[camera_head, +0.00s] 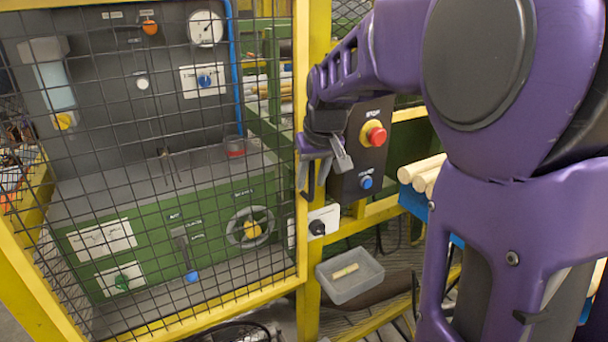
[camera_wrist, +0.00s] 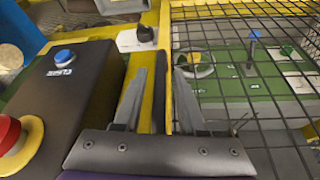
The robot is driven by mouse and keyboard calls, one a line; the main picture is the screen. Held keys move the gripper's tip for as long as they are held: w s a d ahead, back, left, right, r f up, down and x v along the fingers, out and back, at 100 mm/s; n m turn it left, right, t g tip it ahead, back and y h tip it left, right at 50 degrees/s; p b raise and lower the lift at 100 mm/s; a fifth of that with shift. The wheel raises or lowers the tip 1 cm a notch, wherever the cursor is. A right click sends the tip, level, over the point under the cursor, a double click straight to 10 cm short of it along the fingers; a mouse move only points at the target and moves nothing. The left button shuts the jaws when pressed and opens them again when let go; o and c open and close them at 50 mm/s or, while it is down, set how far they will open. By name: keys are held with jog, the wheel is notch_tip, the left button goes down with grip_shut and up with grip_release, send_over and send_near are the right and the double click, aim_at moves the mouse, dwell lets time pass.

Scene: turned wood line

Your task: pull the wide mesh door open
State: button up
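The wide mesh door (camera_head: 301,232) has a yellow frame and black wire mesh and fills the left of the head view. Its right upright stands close beside a yellow post, and I see no clear gap there. My gripper (camera_head: 318,172) is at mid-height of that upright, beside the control box. In the wrist view, the two grey fingers of my gripper (camera_wrist: 160,88) are apart, with a yellow strip and a dark strip between them. The door's mesh (camera_wrist: 225,62) lies right of the fingers. I cannot make out the handle clearly or tell whether the fingers touch anything.
The dark control box (camera_head: 362,158) with red and blue buttons stands just right of my gripper. Behind the mesh are a green panel (camera_head: 150,237), a gauge and a handwheel.

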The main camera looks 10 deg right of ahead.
grip_shut()
dwell(1.2)
